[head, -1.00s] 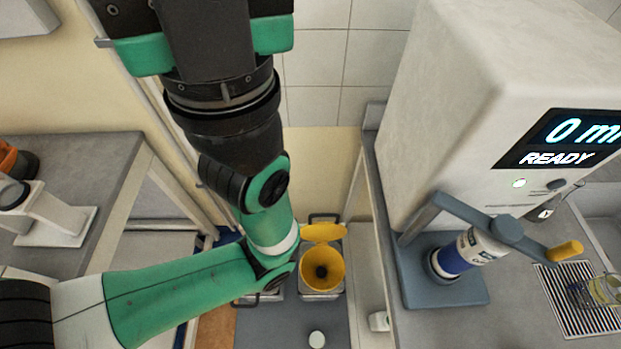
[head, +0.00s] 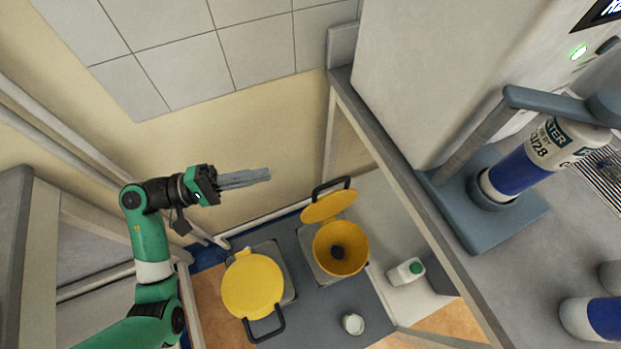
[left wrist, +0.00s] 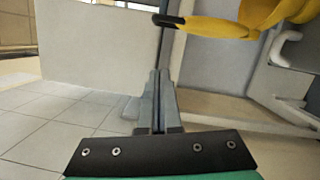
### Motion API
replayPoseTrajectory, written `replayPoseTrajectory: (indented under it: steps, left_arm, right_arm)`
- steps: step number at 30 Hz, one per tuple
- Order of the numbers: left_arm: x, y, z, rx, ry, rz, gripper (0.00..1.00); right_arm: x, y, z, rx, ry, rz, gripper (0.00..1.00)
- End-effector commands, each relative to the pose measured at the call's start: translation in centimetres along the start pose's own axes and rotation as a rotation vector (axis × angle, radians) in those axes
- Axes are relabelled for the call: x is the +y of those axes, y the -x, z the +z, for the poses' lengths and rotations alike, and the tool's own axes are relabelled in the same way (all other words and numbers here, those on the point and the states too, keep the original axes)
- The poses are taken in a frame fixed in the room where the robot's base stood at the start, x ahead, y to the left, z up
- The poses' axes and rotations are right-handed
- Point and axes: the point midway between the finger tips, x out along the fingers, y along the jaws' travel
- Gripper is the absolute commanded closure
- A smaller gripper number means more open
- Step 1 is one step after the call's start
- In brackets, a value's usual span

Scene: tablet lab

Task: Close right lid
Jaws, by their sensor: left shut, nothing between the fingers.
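The right lid (head: 329,206) is yellow with a dark handle. It stands open, tilted back behind its round yellow bowl (head: 341,248), whose dark centre shows. The left lid (head: 252,286) lies flat over its own container, its handle toward the front. My left gripper (head: 268,174) is shut and empty, above and to the left of the right lid in the head view, apart from it. Its shut fingers (left wrist: 158,100) also show in the left wrist view, with part of a yellow piece and dark bar (left wrist: 265,18) above right. My right gripper is out of view.
A white bottle with a green cap (head: 406,271) and a small white jar (head: 353,323) stand near the bowl. The counter (head: 440,250) with a blue-grey stand (head: 510,222) rises on the right. A wall lies behind.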

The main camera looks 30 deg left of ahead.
Motion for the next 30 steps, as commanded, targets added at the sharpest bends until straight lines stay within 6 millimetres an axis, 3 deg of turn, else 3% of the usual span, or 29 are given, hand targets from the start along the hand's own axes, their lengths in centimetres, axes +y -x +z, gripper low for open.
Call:
replayPoseTrajectory:
  steps: [5, 17, 24, 30]
  left_arm:
    - [0.1, -1.8, 0.1, -0.005, -0.003, 0.000, 1.00]
    - [0.0, -10.3, 0.2, -0.008, -0.004, 0.001, 1.00]
    - [0.2, -10.9, 3.5, -0.004, -0.004, 0.002, 1.00]
    - [0.2, -10.9, 4.0, -0.001, -0.002, 0.002, 1.00]
  right_arm:
    - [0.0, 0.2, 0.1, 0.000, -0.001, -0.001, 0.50]
    - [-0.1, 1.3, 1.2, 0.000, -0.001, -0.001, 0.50]
    - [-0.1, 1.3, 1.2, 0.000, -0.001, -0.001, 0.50]
    - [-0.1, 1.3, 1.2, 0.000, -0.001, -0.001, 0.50]
